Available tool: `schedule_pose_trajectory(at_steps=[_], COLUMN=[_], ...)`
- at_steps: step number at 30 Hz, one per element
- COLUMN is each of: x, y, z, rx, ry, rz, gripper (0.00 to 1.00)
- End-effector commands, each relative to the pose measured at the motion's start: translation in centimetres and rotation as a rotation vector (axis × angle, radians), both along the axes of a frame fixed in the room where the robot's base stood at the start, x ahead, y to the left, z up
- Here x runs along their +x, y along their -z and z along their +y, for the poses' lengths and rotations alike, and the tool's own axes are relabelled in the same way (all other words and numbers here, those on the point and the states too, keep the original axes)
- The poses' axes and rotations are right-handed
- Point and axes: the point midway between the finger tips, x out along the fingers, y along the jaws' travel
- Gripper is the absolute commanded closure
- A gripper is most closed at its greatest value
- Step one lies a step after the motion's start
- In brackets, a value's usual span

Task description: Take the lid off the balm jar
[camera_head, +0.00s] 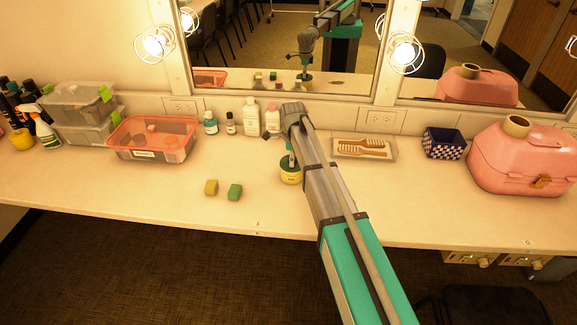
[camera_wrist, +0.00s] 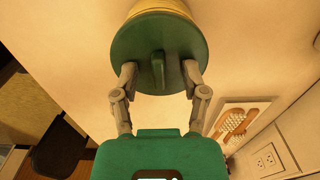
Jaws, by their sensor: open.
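The balm jar (camera_head: 291,176) stands upright on the counter in the head view. It has a yellow body, and my arm partly hides it. In the wrist view its yellow side (camera_wrist: 160,7) shows behind the round green lid (camera_wrist: 137,45), which is on the jar. A raised green grip (camera_wrist: 158,70) stands up from the middle of the lid. My gripper (camera_wrist: 160,72) is open and over the lid, one finger on each side of the grip with gaps between. It points down at the jar in the head view (camera_head: 290,152).
Two small sponges, yellow (camera_head: 211,187) and green (camera_head: 235,192), lie left of the jar. Bottles (camera_head: 251,118) stand behind, near the mirror. A comb tray (camera_head: 390,150), a checkered box (camera_head: 444,143) and a pink case (camera_head: 520,165) are on the right. The front counter is mostly clear.

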Motion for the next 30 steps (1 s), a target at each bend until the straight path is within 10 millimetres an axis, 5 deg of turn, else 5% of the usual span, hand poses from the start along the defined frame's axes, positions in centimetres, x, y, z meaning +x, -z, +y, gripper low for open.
schedule_pose_trajectory(at_steps=[16, 25, 30], x=[-0.01, -0.01, -0.01], y=[-0.02, -0.01, 0.00], z=[0.02, 0.04, 0.05], rx=[0.000, 0.000, 0.000], ry=[0.000, -0.001, -0.001], rz=[0.000, 0.000, 0.000], gripper=[0.43, 0.99, 1.00])
